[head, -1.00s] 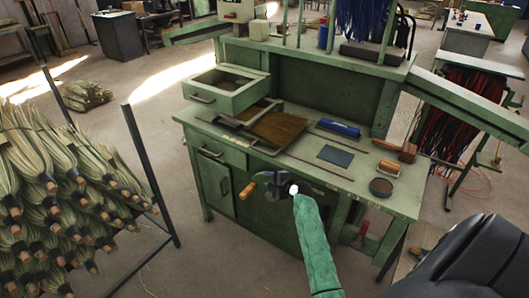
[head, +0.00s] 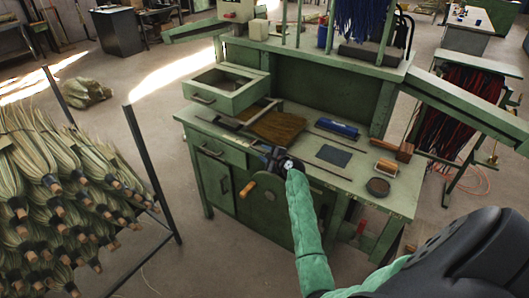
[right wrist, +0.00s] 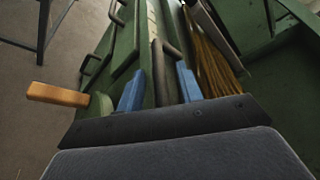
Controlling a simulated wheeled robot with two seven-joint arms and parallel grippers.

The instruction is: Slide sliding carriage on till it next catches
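The bench (head: 400,190) carries a flat metal frame (head: 232,125) with brown straw (head: 275,127) in it, which I take to be the sliding carriage. My right gripper (head: 275,158) is at the bench's front edge, just in front of the straw. In the right wrist view, its two blue fingertips (right wrist: 160,88) stand apart. A dark handle (right wrist: 158,62) shows between and beyond them; I cannot tell whether they touch it. The straw (right wrist: 212,60) lies to the right of the fingers. My forearm hides part of the bench front. My left gripper is out of view.
A wooden crank handle (head: 248,188) sticks out from the bench front, left of my right gripper; it also shows in the right wrist view (right wrist: 58,95). An open drawer box (head: 228,92) stands at the bench's back left. Broom bundles (head: 60,200) fill a rack at left.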

